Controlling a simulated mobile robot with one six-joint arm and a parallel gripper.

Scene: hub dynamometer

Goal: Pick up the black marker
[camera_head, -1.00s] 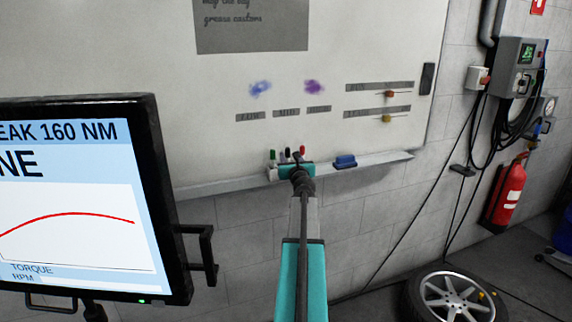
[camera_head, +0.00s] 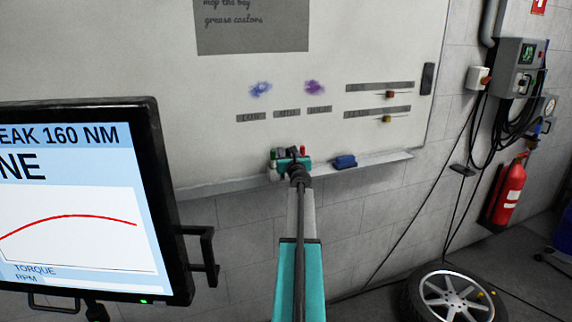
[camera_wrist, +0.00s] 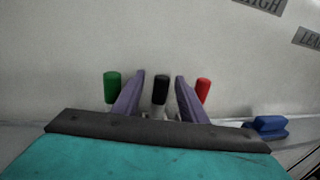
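The black marker (camera_wrist: 160,90) stands upright with its black cap up, in the middle of the wrist view. My gripper (camera_wrist: 159,85) is open, with one purple finger on each side of the black marker and a visible gap between them. A green-capped marker (camera_wrist: 112,87) stands just outside the left finger and a red-capped marker (camera_wrist: 203,88) just outside the right finger. The lower parts of the markers are hidden behind my gripper's body. In the head view my gripper (camera_head: 291,157) is at the marker holder on the whiteboard tray and largely covers the markers.
A blue eraser (camera_head: 345,162) lies on the whiteboard tray (camera_head: 388,158) right of the markers; it also shows in the wrist view (camera_wrist: 268,126). The whiteboard (camera_head: 230,120) is close behind. A monitor (camera_head: 80,200) stands at the left. A wheel (camera_head: 452,295) lies at lower right.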

